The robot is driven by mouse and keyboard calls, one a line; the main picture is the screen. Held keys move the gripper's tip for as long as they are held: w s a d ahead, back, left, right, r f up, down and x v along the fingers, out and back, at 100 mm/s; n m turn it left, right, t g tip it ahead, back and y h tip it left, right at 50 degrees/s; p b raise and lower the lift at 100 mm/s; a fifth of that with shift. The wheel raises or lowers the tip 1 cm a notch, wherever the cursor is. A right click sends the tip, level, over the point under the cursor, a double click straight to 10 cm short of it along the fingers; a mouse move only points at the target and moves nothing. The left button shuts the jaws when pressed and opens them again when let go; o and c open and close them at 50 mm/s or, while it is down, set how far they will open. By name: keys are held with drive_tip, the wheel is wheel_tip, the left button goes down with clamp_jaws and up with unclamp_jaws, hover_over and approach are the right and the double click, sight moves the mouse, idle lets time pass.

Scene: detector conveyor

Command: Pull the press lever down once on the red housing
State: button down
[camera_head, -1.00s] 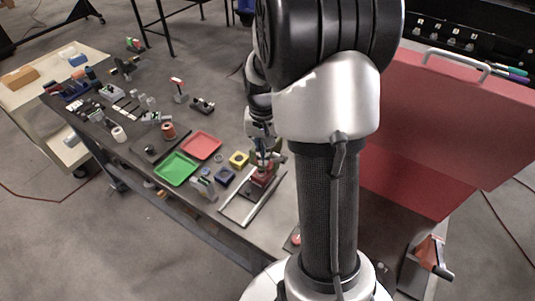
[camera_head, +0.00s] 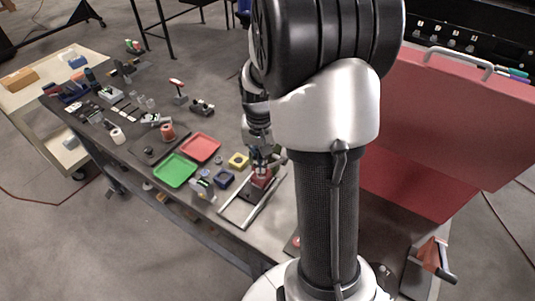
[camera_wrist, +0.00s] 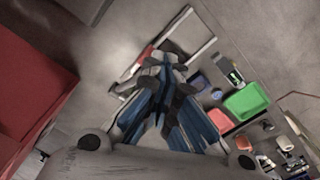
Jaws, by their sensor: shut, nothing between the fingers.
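The small red housing (camera_head: 262,181) stands on a dark plate between two pale metal rails, near the front edge of the bench. My gripper (camera_head: 261,170) points down just above it, shut and empty. In the wrist view, my shut fingertips (camera_wrist: 166,57) cover most of the housing, and a bit of red (camera_wrist: 146,56) shows beside them. I cannot make out the press lever apart from the fingers, nor tell whether they touch it.
A large red panel (camera_head: 450,120) rises at the right.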

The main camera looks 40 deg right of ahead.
drive_tip(key=shift+s+a+f+b, duration=0.2)
drive_tip(key=shift+a+f+b, duration=0.35)
drive_tip(key=shift+f+b, duration=0.3)
drive_tip(key=shift+f, duration=0.2)
drive_tip(key=shift+s+a+f+b, duration=0.15)
drive_tip(key=shift+a+f+b, duration=0.3)
drive_tip(key=shift+f+b, duration=0.35)
drive_tip(key=shift+f, duration=0.1)
drive_tip(key=shift+s+a+f+b, duration=0.1)
drive_tip(key=shift+a+f+b, duration=0.05)
drive_tip(key=shift+f+b, duration=0.3)
drive_tip(key=shift+a+f+b, duration=0.15)
drive_tip(key=shift+f+b, duration=0.1)
drive_tip(key=shift+f, duration=0.4)
drive_tip(key=shift+a+f+b, duration=0.15)
drive_tip(key=shift+f+b, duration=0.65)
drive_tip(key=shift+f, duration=0.1)
drive_tip(key=shift+s+f, duration=0.1)
